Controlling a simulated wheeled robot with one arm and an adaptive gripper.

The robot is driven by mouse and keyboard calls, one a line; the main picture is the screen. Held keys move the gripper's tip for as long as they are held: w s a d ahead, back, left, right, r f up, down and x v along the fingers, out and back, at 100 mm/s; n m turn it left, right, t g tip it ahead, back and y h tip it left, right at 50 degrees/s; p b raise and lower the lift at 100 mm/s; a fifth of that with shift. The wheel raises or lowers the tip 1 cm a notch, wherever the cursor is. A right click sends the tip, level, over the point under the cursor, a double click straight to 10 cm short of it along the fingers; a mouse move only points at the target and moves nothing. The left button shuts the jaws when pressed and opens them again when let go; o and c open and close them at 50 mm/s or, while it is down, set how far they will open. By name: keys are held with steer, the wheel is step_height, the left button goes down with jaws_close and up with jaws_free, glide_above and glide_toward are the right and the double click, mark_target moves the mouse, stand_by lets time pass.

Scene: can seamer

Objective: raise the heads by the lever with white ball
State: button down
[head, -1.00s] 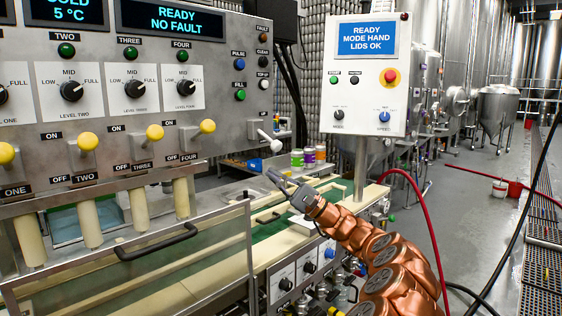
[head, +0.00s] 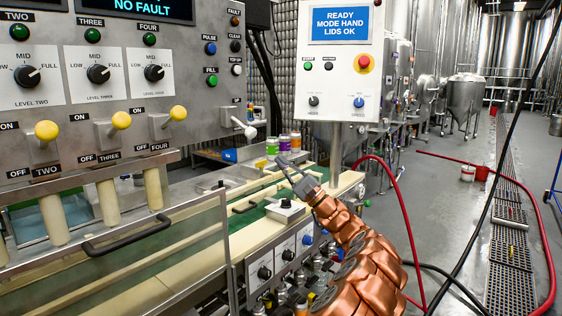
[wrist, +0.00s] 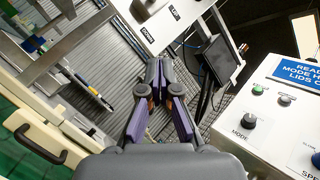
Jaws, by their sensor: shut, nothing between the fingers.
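The lever with the white ball (head: 250,132) sticks out from the lower right of the grey control panel (head: 190,96) in the head view. Its ball points down and to the right. My gripper (head: 285,166) is to the right of the ball and lower in the head view, apart from it. The gripper is shut and empty. Its closed fingers also show in the wrist view (wrist: 157,70), touching nothing.
A control box (head: 339,60) reading READY MODE HAND LIDS OK stands on a post right of the lever. Several coloured cans (head: 284,144) stand behind my gripper. Yellow-ball levers (head: 121,120) line the panel to the left. A guard with a black handle (head: 127,236) is in front.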

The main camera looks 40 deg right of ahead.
mark_target(242, 125)
steer(key=w+a+r+p, duration=0.2)
steer(key=w+a+r, duration=0.1)
steer(key=a+r, duration=0.2)
steer(key=shift+a+r, duration=0.3)
steer(key=shift+r, duration=0.65)
steer(key=shift+a, duration=0.1)
